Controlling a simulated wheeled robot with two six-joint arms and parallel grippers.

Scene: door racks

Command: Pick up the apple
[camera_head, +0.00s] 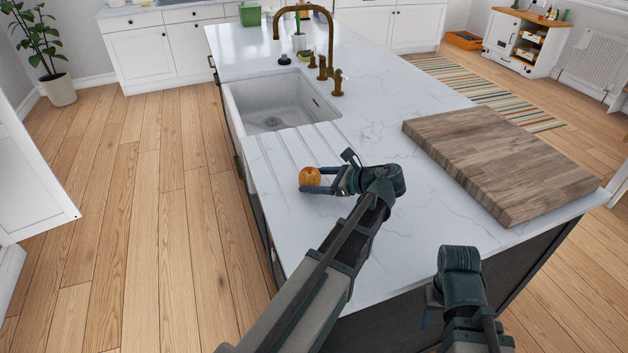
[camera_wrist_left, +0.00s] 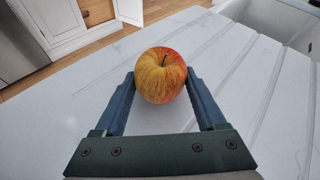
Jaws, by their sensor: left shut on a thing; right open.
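The apple (camera_head: 310,178), red and yellow, is at the left edge area of the white marble worktop (camera_head: 390,230), near the drain grooves. My left gripper (camera_head: 318,180) is shut on it. In the left wrist view the apple (camera_wrist_left: 161,75) sits between the two finger tips of the left gripper (camera_wrist_left: 160,85), one finger on each side, stem facing the camera. I cannot tell whether the apple touches the worktop or is just above it. My right gripper (camera_head: 432,305) is low at the front of the worktop, away from the apple, and mostly hidden behind its own wrist.
A wooden cutting board (camera_head: 500,160) lies on the right of the worktop. A white sink (camera_head: 275,103) with a brass tap (camera_head: 329,45) is beyond the apple. The worktop between the apple and the board is clear.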

